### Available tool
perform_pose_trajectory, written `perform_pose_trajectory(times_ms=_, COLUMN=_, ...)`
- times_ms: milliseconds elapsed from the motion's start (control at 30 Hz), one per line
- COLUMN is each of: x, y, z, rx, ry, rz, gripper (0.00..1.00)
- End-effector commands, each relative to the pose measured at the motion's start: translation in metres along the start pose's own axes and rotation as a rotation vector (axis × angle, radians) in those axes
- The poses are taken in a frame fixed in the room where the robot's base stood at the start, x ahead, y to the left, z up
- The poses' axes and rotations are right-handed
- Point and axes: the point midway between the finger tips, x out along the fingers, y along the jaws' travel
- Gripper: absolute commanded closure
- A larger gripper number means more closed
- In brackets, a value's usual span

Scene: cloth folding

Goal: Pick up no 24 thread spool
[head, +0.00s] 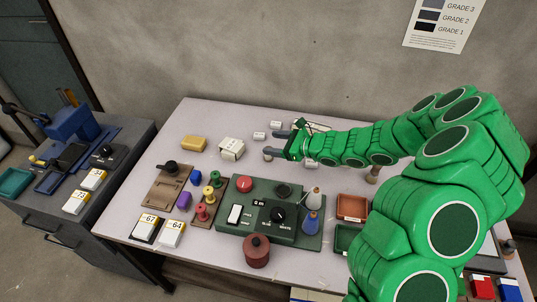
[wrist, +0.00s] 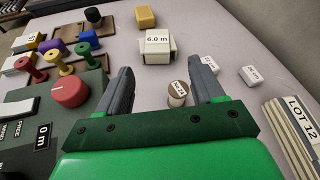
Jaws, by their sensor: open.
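In the head view my gripper (head: 271,145) is low over the back of the table, fingers pointing left.
Small white tags (wrist: 249,76) lie just beyond the right finger. A white box marked 6.0 m (wrist: 158,46) stands ahead, near a yellow block (head: 194,144). Coloured spools (head: 208,195) and a green control box (head: 268,215) stand nearby. A LOT 12 stack (wrist: 298,125) is at right.

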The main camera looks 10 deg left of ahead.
Motion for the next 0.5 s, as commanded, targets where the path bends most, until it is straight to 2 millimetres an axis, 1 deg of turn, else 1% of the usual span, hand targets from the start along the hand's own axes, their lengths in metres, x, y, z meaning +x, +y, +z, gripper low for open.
perform_pose_trajectory(times_ms=33, x=0.003, y=-0.003, z=-0.017, rx=0.044, ry=0.013, rz=-0.018, gripper=0.33)
perform_pose_trajectory(times_ms=100, x=0.005, y=-0.007, z=-0.037, rx=0.099, ry=0.031, rz=-0.043, gripper=0.33)
perform_pose_trajectory(times_ms=200, x=0.006, y=-0.011, z=-0.059, rx=0.157, ry=0.052, rz=-0.072, gripper=0.33)
perform_pose_trajectory(times_ms=333, x=0.007, y=-0.014, z=-0.074, rx=0.197, ry=0.068, rz=-0.092, gripper=0.33)
perform_pose_trajectory(times_ms=500, x=0.012, y=-0.014, z=-0.078, rx=0.207, ry=0.072, rz=-0.096, gripper=0.33)
